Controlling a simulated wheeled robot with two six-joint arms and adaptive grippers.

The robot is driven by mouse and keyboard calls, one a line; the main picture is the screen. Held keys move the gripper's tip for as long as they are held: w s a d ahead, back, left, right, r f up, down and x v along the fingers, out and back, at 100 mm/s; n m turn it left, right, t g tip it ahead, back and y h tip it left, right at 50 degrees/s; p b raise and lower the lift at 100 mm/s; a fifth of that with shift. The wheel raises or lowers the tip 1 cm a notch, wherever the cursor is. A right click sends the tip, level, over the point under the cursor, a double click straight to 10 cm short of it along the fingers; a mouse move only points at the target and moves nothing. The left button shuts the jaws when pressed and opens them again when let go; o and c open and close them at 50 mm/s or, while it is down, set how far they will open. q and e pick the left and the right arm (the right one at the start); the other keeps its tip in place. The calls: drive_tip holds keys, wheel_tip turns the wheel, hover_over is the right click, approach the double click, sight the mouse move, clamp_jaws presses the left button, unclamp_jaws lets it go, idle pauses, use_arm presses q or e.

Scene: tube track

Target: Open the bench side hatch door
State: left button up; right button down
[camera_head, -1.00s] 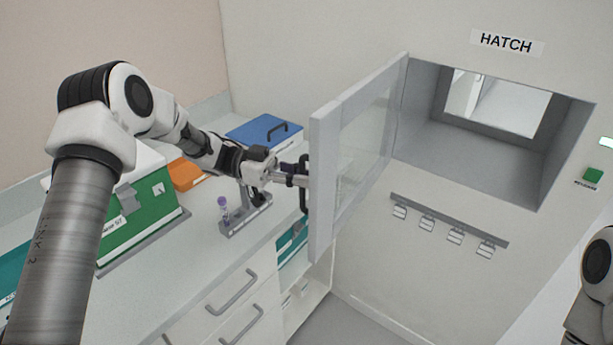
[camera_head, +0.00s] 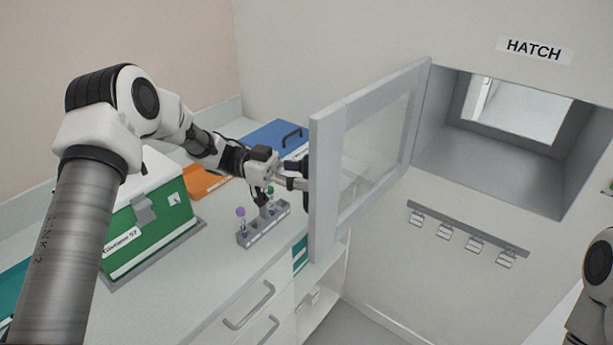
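The hatch door (camera_head: 362,199), a grey frame with a clear pane, stands swung wide open from the left side of the hatch opening (camera_head: 490,165). It sticks out toward me over the bench's right end. My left gripper (camera_head: 299,178) is at the far side of the door's free edge, and its fingertips are partly hidden by the door. The door handle is hidden there, so I cannot tell whether the fingers are closed on it. My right gripper is out of view; only part of my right arm shows at the right edge.
A tube rack (camera_head: 263,227) with capped tubes stands on the bench just below my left gripper. A green and white box (camera_head: 150,225), an orange item (camera_head: 203,181) and a blue-lidded box (camera_head: 272,137) also occupy the bench. A hook rail (camera_head: 468,229) is below the hatch.

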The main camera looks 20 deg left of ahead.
use_arm(q)
drive_tip(key=a, duration=0.7)
drive_tip(key=shift+a, duration=0.3)
drive_tip(key=shift+s+f, duration=0.1)
